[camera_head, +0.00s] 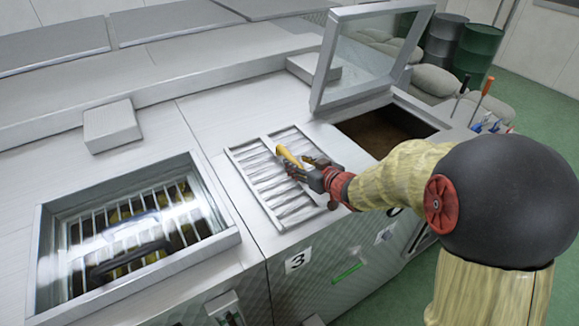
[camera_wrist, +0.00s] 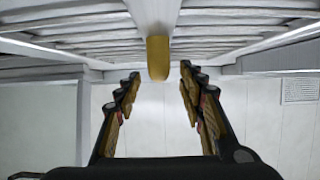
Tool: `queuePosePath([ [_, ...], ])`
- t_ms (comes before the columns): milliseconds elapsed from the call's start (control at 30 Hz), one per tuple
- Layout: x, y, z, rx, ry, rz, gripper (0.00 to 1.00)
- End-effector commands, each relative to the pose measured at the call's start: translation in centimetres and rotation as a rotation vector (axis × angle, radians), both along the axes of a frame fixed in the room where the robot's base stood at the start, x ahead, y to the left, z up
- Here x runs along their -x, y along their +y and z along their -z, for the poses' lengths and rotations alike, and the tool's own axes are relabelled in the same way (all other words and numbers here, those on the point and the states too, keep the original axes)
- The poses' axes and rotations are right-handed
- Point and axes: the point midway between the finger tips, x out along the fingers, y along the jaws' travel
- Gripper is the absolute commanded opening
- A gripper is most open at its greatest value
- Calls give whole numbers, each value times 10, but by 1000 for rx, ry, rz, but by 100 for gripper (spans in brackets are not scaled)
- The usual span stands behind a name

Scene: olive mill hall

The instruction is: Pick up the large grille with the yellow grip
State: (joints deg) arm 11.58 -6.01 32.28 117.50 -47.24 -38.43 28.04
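The large grille (camera_head: 248,165) is a pale metal frame with slats on top of the machine section marked 3. It fills the top of the wrist view (camera_wrist: 85,30). Its yellow grip (camera_head: 289,157) stands out from the slats and shows in the middle of the wrist view (camera_wrist: 158,50). My gripper (camera_head: 308,170) is right beside the grip, coming from the right. In the wrist view my gripper (camera_wrist: 160,84) is open, one finger on each side of the grip's end. Gaps show between grip and fingers; I see no contact. My gripper hides part of the grille.
To the right, a hatch (camera_head: 375,132) is open with its glass lid (camera_head: 368,60) raised. At lower left is a glass-covered window (camera_head: 130,240) with bars beneath. Hand tools (camera_head: 484,98) stand at the right edge. Sacks and drums (camera_head: 478,50) are behind.

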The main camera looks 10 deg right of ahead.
Motion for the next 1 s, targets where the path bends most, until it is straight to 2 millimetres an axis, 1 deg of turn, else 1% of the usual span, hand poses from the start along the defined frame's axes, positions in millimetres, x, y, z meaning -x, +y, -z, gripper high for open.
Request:
queuePosePath([
  [33, -8, 3, 1, 0, 2, -2, 40],
  [100, -18, 6, 2, -1, 1, -1, 40],
  [200, -28, 9, 7, 0, 0, -1, 40],
  [333, -33, 11, 11, 1, 1, 1, 40],
  [533, -34, 11, 11, 0, 0, 1, 40],
  [1000, -34, 11, 10, 0, 0, 1, 14],
])
